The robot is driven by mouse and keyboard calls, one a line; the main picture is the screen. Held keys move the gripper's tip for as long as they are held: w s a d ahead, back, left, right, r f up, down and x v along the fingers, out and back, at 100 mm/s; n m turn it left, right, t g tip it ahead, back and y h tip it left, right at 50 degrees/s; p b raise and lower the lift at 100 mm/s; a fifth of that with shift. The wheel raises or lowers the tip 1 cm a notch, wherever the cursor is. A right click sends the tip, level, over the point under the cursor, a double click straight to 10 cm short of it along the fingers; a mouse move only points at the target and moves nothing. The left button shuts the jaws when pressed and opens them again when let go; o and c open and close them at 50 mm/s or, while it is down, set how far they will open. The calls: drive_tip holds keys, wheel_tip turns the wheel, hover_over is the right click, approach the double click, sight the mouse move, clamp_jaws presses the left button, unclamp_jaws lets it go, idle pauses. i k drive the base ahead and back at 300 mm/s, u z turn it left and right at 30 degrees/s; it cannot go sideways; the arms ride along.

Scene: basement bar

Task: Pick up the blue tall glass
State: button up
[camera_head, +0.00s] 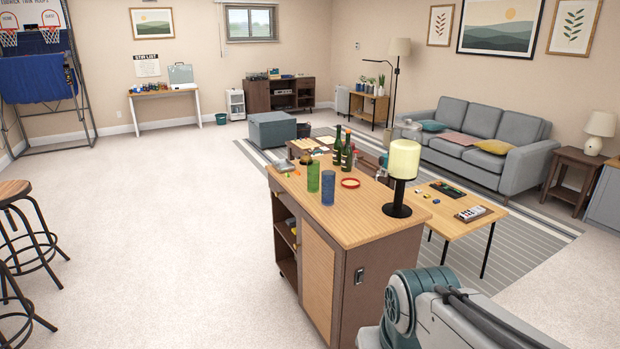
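The blue tall glass (328,188) stands upright on the wooden top of the bar cabinet (352,222), near its left edge. A green tall glass (313,177) stands just behind it and to its left. My arm shows at the lower right, in front of the cabinet's near right side. My gripper is not visible in this view, so its state does not show.
A red ring-shaped item (350,183) lies right of the blue glass. Dark bottles (342,150) stand behind, and a lamp (403,165) with a black base stands on the right. Bar stools (28,225) are at far left. Open carpet (180,230) lies left of the cabinet.

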sight(328, 188)
drive_tip(key=z, duration=0.55)
drive_tip(key=i, duration=1.3)
drive_tip(key=u, duration=0.35)
drive_tip(key=i, duration=0.95)
drive_tip(key=u, duration=0.6)
